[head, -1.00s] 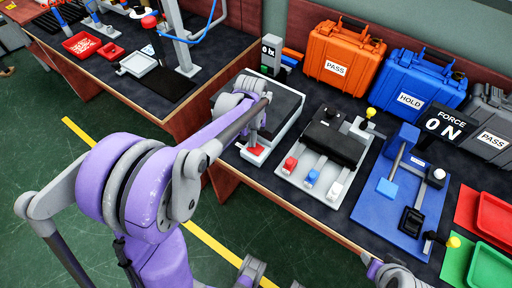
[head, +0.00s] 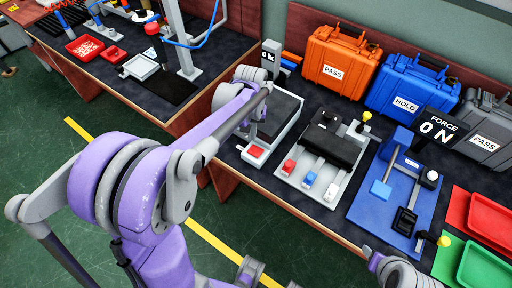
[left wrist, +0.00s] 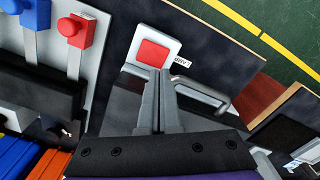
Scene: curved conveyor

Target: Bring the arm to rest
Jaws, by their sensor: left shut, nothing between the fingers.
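My left arm comes in from the left in the head view, with its wrist over the grey tray-like fixture (head: 278,140) on the bench. The left gripper (left wrist: 158,92) shows in the left wrist view, its two dark fingers together and empty. They point towards a white block with a red pad (left wrist: 152,53). This red pad (head: 255,151) is at the fixture's front in the head view. I cannot tell the exact gap between fingertips and fixture. Part of my right arm shows at the bottom right of the head view; its gripper does not show.
A fixture with red, blue and white blocks (head: 311,179) and a blue press fixture (head: 385,205) stand to the right. Orange (head: 331,75), blue (head: 394,96) and grey cases line the back. Red (head: 492,222) and green trays are far right. Open floor (head: 60,150) lies left.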

